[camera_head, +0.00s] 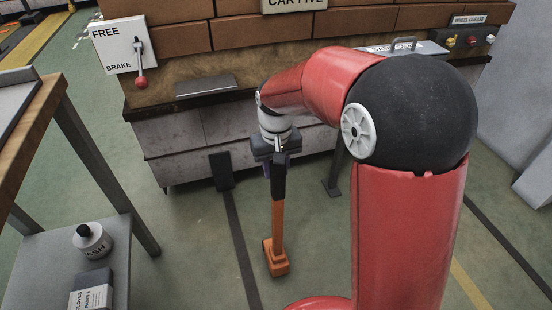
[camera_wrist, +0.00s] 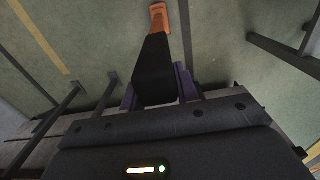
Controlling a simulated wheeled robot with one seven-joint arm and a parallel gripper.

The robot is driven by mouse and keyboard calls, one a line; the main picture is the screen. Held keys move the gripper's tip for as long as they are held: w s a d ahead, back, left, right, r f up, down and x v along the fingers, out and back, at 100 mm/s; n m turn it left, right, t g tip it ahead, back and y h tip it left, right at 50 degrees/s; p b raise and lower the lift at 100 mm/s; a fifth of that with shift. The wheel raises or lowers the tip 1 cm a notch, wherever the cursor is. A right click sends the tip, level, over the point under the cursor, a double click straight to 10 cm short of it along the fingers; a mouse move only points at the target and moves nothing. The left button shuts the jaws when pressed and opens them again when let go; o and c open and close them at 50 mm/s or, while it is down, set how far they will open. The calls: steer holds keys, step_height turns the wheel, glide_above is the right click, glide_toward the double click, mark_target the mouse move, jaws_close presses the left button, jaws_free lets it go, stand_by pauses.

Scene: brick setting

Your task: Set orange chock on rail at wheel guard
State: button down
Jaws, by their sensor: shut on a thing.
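My gripper (camera_head: 268,160) is shut on the black handle of the orange chock (camera_head: 277,225) and holds it out over the floor. The chock hangs nearly upright, its orange foot lowest; whether it touches the floor I cannot tell. In the wrist view the gripper's purple fingers (camera_wrist: 157,85) stand either side of the handle, with the chock's orange end (camera_wrist: 158,17) beyond. A dark rail strip (camera_head: 239,245) runs along the floor just left of the chock. A dark upright plate (camera_head: 221,171), perhaps the wheel guard, stands at its far end.
The cart (camera_head: 185,150), loaded with bricks, stands behind. A FREE/BRAKE panel (camera_head: 118,45) with a red-knobbed lever is at its left. A bench (camera_head: 75,125) with a bottle (camera_head: 92,242) and gloves box (camera_head: 92,292) on its lower shelf stands left. Open floor lies between bench and rail.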

steer(key=shift+f, duration=0.85)
steer(key=c, duration=1.5)
jaws_free()
steer(key=shift+f, duration=0.2)
steer(key=o, duration=0.5)
steer(key=shift+c, duration=0.2)
steer(key=shift+b, duration=0.35)
